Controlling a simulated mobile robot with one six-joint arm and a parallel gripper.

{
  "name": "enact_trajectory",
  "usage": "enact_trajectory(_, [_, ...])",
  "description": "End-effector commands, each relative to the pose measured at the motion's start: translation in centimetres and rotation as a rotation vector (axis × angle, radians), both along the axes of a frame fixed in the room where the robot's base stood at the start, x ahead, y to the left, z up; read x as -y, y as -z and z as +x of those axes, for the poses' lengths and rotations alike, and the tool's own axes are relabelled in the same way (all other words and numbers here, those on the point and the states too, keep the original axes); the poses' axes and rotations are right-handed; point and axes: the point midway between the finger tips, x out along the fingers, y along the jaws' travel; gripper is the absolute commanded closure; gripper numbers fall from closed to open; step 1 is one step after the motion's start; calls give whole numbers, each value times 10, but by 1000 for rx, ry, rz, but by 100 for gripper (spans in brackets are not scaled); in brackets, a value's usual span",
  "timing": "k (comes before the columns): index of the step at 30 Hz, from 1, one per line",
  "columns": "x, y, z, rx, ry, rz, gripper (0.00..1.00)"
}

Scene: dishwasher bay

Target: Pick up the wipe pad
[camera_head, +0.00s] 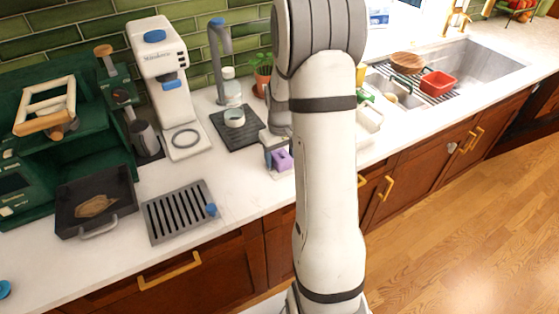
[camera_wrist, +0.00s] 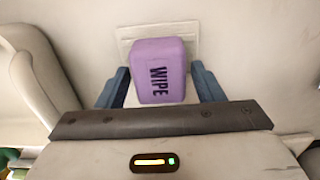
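The wipe pad is a purple block with "WIPE" in dark letters. In the wrist view the wipe pad (camera_wrist: 160,72) lies between the two blue fingers of my gripper (camera_wrist: 161,84). Narrow gaps show between the pad and the fingers, and the gripper looks open around it. A pale square patch (camera_wrist: 125,40) shows under or behind the pad. In the head view the wipe pad (camera_head: 283,160) is at my gripper (camera_head: 274,153), low over the white counter; my arm partly hides this area.
On the white counter (camera_head: 240,190), a dark mat (camera_head: 246,139) with a cup (camera_head: 235,118) is left of my gripper. A slotted drip tray (camera_head: 180,212) lies nearer the front edge. A white coffee machine (camera_head: 159,80) stands behind left. The sink (camera_head: 480,68) is right.

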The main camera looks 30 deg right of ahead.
Motion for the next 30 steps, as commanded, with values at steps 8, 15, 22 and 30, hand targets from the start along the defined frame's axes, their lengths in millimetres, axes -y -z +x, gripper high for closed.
enact_trajectory(8, [0, 0, 0, 0, 1, 0, 62])
enact_trajectory(15, [1, 0, 0, 0, 1, 0, 80])
enact_trajectory(22, [1, -5, 0, 1, 1, -1, 81])
enact_trajectory(30, [1, -52, 1, 5, 2, -2, 81])
